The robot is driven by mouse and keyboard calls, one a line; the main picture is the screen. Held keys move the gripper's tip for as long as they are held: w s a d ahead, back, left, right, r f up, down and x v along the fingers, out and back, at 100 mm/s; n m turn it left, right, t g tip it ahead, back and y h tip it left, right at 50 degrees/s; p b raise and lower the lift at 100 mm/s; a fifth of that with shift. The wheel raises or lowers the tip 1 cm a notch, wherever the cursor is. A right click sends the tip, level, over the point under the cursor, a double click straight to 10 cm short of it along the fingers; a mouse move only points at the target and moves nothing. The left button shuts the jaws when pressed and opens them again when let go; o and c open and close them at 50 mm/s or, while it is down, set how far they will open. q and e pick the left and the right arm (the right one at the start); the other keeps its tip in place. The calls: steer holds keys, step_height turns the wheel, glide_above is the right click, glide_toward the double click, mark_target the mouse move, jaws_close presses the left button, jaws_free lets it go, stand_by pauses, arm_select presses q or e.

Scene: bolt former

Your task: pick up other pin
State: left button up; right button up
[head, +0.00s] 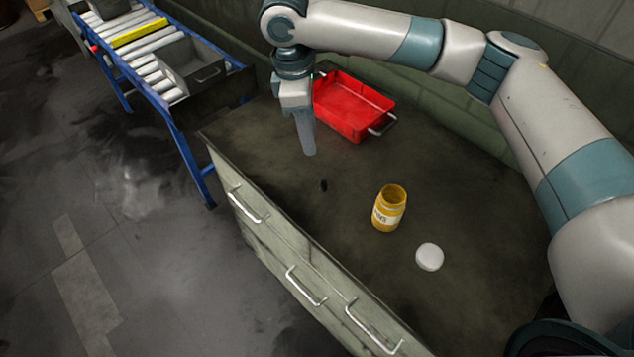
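A small dark pin (323,185) lies on the dark top of the drawer cabinet, near its front edge. My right gripper (309,152) points down above the cabinet top, beyond the pin and just left of the red tray. Its fingers show as one grey shape, so I cannot tell whether it is open or shut. No object shows at its tip. An open yellow bottle (388,208) with a pale label stands to the right of the pin. A white lid (429,257) lies in front of the bottle. My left gripper is out of view.
A red tray (350,107) with metal handles stands at the back of the cabinet top (450,190). A blue-framed roller conveyor (150,55) with a grey bin (195,65) is at the upper left. The cabinet top around the pin is clear.

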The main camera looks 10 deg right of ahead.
steer(key=shift+w+d+r, duration=0.15)
steer(key=shift+d+r, duration=0.15)
steer(key=shift+r, duration=0.15)
steer(key=shift+f, duration=0.1)
steer(key=p, duration=0.4)
glide_above(324, 182)
steer(key=f, duration=0.7)
steer(key=a+f, duration=0.1)
steer(key=f, duration=0.3)
steer(key=shift+w+f, duration=0.1)
steer(key=shift+w, duration=0.05)
steer(key=shift+d+f, duration=0.1)
steer(key=shift+f, duration=0.3)
